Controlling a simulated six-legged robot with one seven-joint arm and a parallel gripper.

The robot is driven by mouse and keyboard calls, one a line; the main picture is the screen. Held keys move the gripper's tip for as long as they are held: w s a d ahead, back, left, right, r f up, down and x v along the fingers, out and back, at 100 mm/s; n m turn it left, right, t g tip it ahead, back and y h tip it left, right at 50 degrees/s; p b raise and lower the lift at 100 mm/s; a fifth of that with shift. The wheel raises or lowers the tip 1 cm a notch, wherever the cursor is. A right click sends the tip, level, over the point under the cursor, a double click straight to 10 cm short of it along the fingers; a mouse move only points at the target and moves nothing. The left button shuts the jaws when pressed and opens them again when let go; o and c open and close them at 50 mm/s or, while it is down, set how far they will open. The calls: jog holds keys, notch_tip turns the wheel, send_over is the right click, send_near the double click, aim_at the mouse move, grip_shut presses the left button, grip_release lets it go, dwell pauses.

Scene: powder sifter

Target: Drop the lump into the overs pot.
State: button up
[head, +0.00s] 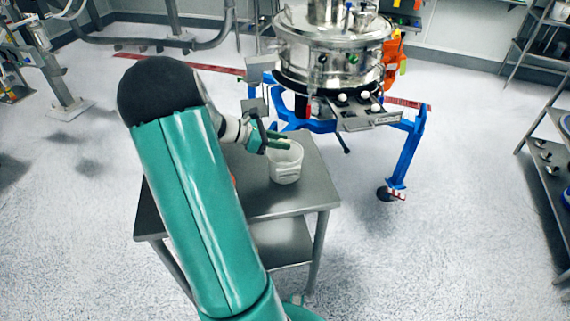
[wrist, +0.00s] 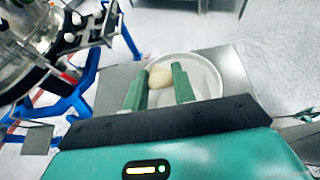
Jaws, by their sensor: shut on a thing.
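The lump (wrist: 160,77) is pale and cream-coloured. In the wrist view it sits between the fingertips of my gripper (wrist: 164,76), which is shut on it. The overs pot (wrist: 208,73) is a white round tub, and its opening lies behind and below the fingers in that view. In the head view the pot (head: 285,168) stands upright on a steel table, and my gripper (head: 284,141) is over its rim area. I cannot clearly make out the lump in the head view. The inside of the pot is partly hidden by the fingers.
The steel table (head: 258,203) has free room in front of the pot. A large steel sifter (head: 333,55) on a blue frame (head: 403,150) stands close behind and to the right. Steel shelving (head: 545,150) lines the right edge.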

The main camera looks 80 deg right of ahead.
jog(key=o, duration=1)
jog(key=shift+v, duration=6.9)
jog(key=shift+a, duration=0.1)
